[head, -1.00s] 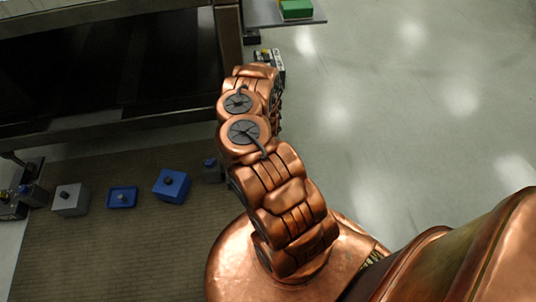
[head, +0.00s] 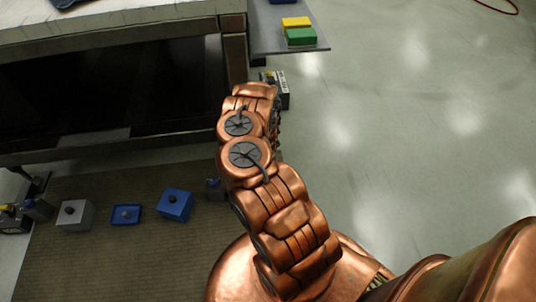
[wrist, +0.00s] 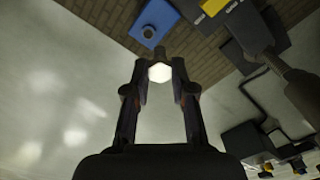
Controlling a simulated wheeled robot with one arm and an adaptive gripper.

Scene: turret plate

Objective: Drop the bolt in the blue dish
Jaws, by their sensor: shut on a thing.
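In the wrist view my gripper (wrist: 160,78) is shut on a small bright hexagonal piece (wrist: 160,72), which looks like the bolt's head. The rest of the bolt is mostly hidden. In the head view my copper arm hides the gripper. A shallow blue tray (head: 117,221), with a small dark thing in its middle, sits on the brown mat, apart from my arm. The edge of another blue thing (head: 283,2) shows on the grey side shelf at the top. I cannot tell which is the blue dish.
A blue box with a dark knob (head: 174,208) and a grey box with a knob (head: 78,217) flank the tray. A yellow block (head: 296,22) and a green block (head: 301,37) are on the side shelf (head: 270,37).

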